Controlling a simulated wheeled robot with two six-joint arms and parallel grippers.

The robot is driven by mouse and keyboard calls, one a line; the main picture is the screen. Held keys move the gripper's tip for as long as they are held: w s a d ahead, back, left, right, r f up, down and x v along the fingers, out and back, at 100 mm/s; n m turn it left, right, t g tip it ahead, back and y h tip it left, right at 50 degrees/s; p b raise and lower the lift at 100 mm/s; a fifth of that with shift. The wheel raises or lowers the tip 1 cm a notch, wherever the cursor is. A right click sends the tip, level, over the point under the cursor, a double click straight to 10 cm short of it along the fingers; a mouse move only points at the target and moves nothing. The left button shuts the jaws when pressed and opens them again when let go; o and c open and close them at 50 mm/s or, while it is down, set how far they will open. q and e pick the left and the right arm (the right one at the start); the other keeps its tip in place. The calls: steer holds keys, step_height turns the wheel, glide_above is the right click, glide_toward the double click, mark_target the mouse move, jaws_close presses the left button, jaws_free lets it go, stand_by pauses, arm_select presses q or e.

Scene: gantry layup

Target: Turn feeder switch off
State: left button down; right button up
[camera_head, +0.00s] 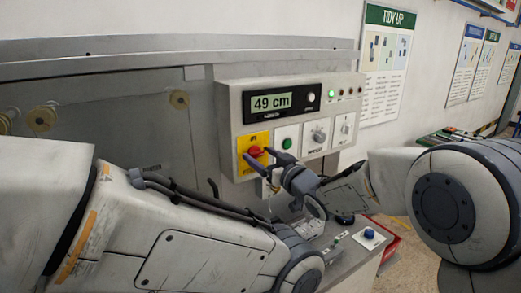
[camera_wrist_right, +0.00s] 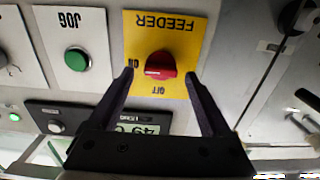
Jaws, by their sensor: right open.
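The feeder switch is a red knob (camera_head: 254,152) on a yellow plate (camera_head: 243,142) at the lower left of the control box. In the right wrist view the knob (camera_wrist_right: 160,65) shows upside down, with FEEDER, ON and OFF printed around it. Its handle seems to lie crosswise toward ON, though its exact angle is hard to tell. My right gripper (camera_wrist_right: 158,78) is open, its fingertips on either side of the knob in that view. I cannot tell whether they touch it. In the head view the right gripper (camera_head: 258,158) partly covers the plate. My left gripper is out of view.
A grey ledge with a blue button (camera_head: 369,234) lies below right. My left arm fills the lower left.

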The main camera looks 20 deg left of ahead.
steer(key=shift+w+a, duration=0.35)
steer(key=shift+a, duration=0.1)
steer(key=shift+c, duration=0.3)
jaws_close()
steer(key=shift+f+n+b, duration=0.15)
steer(key=shift+n+b, duration=0.25)
steer(key=shift+b, duration=0.25)
steer(key=n+b, duration=0.3)
steer(key=b, duration=0.1)
steer(key=n+b, duration=0.4)
steer(key=b, duration=0.1)
steer(key=shift+s+f, duration=0.15)
steer(key=shift+f, duration=0.05)
steer(key=n+b, duration=0.4)
steer(key=n, duration=0.1)
steer(key=shift+a+n, duration=0.1)
steer(key=shift+n, duration=0.3)
steer(key=shift+n+b, duration=1.4)
steer(key=shift+n, duration=0.8)
